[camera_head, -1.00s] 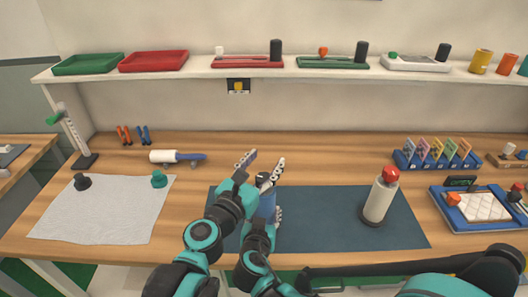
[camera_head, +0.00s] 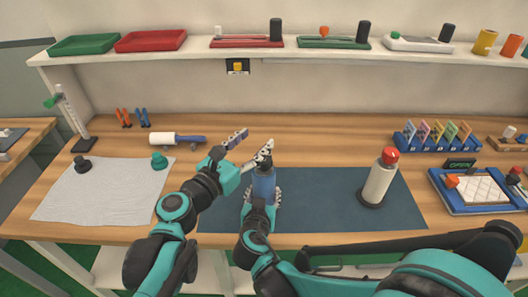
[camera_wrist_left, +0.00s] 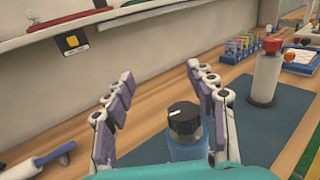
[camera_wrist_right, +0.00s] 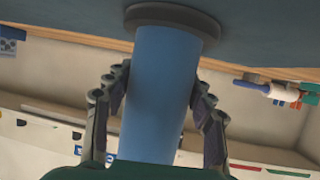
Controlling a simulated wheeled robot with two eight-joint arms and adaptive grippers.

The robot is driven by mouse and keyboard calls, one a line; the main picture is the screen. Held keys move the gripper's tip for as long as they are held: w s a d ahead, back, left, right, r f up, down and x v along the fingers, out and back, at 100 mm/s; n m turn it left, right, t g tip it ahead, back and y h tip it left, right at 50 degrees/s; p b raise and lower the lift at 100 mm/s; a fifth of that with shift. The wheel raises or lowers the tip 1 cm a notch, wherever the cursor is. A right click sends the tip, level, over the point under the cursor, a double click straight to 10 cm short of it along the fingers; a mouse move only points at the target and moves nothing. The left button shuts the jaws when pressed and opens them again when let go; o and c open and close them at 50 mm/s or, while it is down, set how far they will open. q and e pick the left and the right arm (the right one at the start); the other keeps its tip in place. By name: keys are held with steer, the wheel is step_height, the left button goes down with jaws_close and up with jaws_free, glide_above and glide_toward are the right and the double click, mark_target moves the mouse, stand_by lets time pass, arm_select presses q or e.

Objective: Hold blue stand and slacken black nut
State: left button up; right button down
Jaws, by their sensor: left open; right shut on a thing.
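The blue stand (camera_head: 263,188) is upright on the dark blue mat (camera_head: 325,190). The black nut (camera_wrist_left: 184,118), a knob with a white mark, sits on top of it. My right gripper (camera_head: 262,197) is shut around the stand from the near side. In the right wrist view its fingers (camera_wrist_right: 158,105) flank the blue column (camera_wrist_right: 158,85), above its dark round base (camera_wrist_right: 172,20). My left gripper (camera_head: 250,145) is open above and slightly left of the nut. In the left wrist view the nut shows between its spread fingers (camera_wrist_left: 160,105), nearer the right one and apparently untouched.
A cream stand with a red top (camera_head: 379,182) is upright on the mat's right. A white cloth (camera_head: 105,195) with a black knob and a green knob lies left. A white-and-blue roller tool (camera_head: 178,139) lies behind. A blue tray (camera_head: 440,200) is far right.

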mark_target(264, 163)
arm_select(q)
steer(key=s+a+f+m+g+h, duration=0.3)
steer(key=s+a+f+h, duration=0.1)
steer(key=s+a+f, duration=0.25)
steer(key=x, duration=1.1)
steer(key=shift+d, duration=0.45)
steer(key=shift+s, duration=0.1)
steer(key=c, duration=1.2)
